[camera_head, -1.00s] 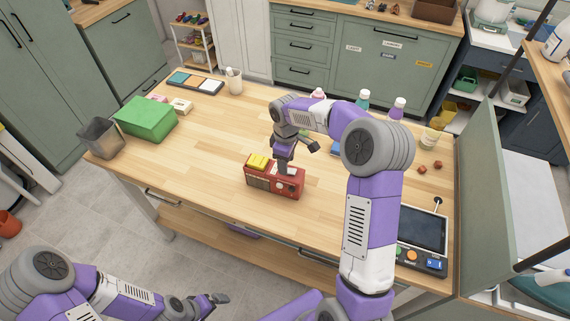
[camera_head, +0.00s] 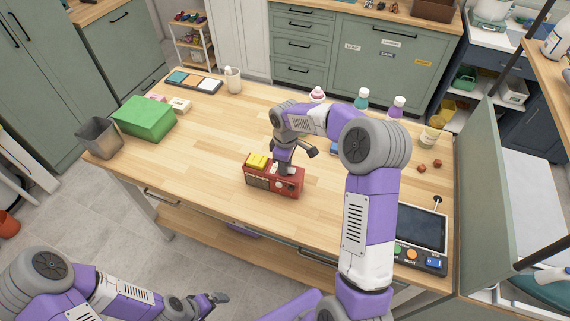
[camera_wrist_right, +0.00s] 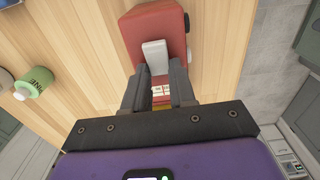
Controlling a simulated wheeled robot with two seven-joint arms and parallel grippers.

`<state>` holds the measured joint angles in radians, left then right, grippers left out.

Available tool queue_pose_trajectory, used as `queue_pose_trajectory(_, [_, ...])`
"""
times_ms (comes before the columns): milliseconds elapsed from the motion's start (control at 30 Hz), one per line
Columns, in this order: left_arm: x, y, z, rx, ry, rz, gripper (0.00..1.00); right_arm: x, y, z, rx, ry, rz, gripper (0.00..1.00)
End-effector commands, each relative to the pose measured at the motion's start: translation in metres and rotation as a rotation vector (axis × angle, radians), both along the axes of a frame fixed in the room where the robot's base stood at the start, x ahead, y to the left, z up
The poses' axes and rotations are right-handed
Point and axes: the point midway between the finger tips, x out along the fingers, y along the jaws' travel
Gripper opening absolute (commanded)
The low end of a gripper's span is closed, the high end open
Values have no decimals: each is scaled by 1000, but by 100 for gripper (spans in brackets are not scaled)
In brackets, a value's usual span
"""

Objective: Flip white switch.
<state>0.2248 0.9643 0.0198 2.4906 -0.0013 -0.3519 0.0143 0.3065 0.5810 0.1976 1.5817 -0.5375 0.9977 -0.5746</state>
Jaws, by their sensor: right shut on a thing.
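A red box-shaped device (camera_head: 260,184) with a yellow block on its left end stands on the wooden table. In the right wrist view, the device (camera_wrist_right: 135,28) carries a white switch (camera_wrist_right: 154,52) on its upper face. My right gripper (camera_wrist_right: 162,70) has its two fingertips on either side of the switch's near end and is shut on it. In the head view my right gripper (camera_head: 284,170) is over the right part of the device and hides the switch. My left gripper (camera_head: 214,299) is low at the front, apart from the table; its finger opening is unclear.
A green box (camera_head: 145,118) and a grey bin (camera_head: 100,138) stand at the table's left. A screen panel (camera_head: 422,232) lies at the right. Several bottles and a cup (camera_head: 233,80) stand toward the back. The table's middle left is clear.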

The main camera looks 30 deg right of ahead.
Motion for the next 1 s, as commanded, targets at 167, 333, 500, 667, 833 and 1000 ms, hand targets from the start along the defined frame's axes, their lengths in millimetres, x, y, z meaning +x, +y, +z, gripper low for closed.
queue_pose_trajectory(167, [0, 0, -16, 0, 0, 0, 100, -5, -5, -1, 93, -106, -7, 0])
queue_pose_trajectory(333, [0, 0, -31, 0, 0, 0, 100, -8, -8, -1, 208, -233, -8, 0])
queue_pose_trajectory(500, [0, 0, -39, 0, 0, 0, 100, -9, -9, 1, 266, -299, -3, 0])
queue_pose_trajectory(667, [0, 0, -40, 0, 0, 0, 100, -9, -8, 3, 281, -317, -1, 0])
queue_pose_trajectory(833, [0, 0, -39, 0, 0, 0, 100, -9, -8, 4, 281, -317, 0, 0])
queue_pose_trajectory(1000, [0, 0, -39, 0, 0, 0, 100, -9, -8, 4, 281, -316, 0, 42])
